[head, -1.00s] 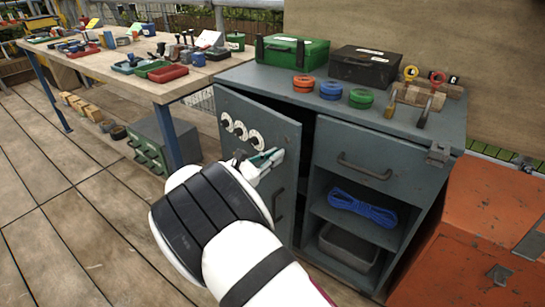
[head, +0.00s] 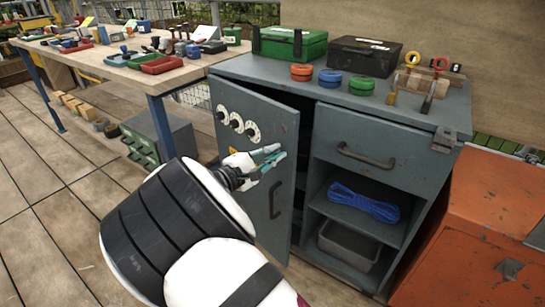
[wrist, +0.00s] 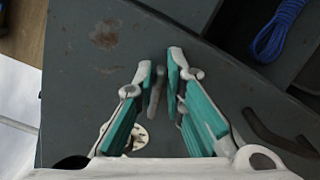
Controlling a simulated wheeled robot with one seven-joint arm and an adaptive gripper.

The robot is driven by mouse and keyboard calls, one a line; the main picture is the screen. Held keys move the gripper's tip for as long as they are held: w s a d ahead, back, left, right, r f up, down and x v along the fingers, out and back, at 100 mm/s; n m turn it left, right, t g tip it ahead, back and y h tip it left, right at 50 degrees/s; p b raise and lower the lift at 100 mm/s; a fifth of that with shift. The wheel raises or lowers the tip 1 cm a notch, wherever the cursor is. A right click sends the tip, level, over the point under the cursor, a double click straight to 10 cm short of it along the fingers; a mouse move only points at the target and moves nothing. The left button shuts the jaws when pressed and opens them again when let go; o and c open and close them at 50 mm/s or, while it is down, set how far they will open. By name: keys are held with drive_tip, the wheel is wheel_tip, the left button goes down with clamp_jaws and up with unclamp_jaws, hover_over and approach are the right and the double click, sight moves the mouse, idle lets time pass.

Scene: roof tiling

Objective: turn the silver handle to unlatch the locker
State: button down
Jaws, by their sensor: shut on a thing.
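The locker is a grey metal cabinet, and its left door (head: 232,104) stands ajar with a dark gap along its right edge. The door bears several white dials and a dark pull handle (head: 276,199). My gripper (head: 277,158) is at the door front, above the pull handle and right of the dials. In the wrist view my gripper (wrist: 164,68) has its teal-padded fingers close together around a slim grey piece, which looks like the silver handle (wrist: 154,94). The fingers largely hide the handle, and its turn angle cannot be told.
The cabinet top (head: 260,70) holds a green case (head: 290,43), a black case (head: 364,57), coloured rings and padlocks. A drawer and open shelves with blue rope (head: 363,203) are to the right. An orange cabinet (head: 475,230) stands farther right, a workbench (head: 110,65) at left.

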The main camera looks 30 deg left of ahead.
drive_tip(key=m+b, duration=0.4)
drive_tip(key=m, duration=0.1)
drive_tip(key=shift+m, duration=0.3)
idle(0.4)
drive_tip(key=c, duration=1.7)
unclamp_jaws()
drive_tip(key=shift+f, duration=0.15)
drive_tip(key=shift+f, duration=0.1)
drive_tip(key=v, duration=1.2)
